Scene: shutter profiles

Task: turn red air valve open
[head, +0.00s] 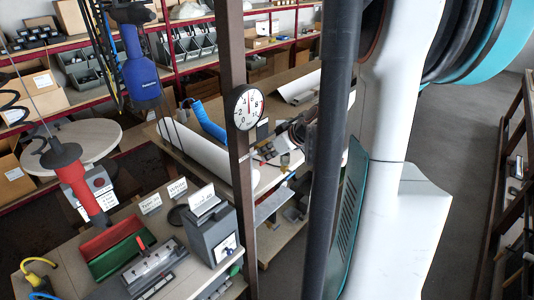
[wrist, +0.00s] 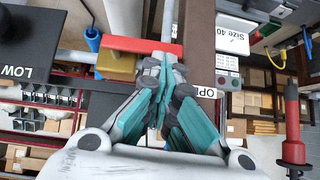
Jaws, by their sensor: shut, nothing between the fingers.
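The red valve handle (wrist: 143,46) shows in the wrist view as a flat bar lying across the picture, above a brass-coloured valve body (wrist: 116,66). A pale pipe runs left from the valve. My gripper (wrist: 163,62) has its teal fingers together and empty. Its fingertips are just below the right half of the red handle in the picture; I cannot tell whether they touch it. A dark post with partly hidden lettering, "OP", is behind the fingers. Neither the valve nor my gripper can be made out in the head view.
A "LOW" sign (wrist: 25,45) and a blue fitting (wrist: 93,40) are left of the valve. A "Size 40" label (wrist: 232,35) and a hanging red-and-black tool (wrist: 292,125) are to the right. In the head view, a pressure gauge (head: 243,107) sits on a brown post above cluttered benches.

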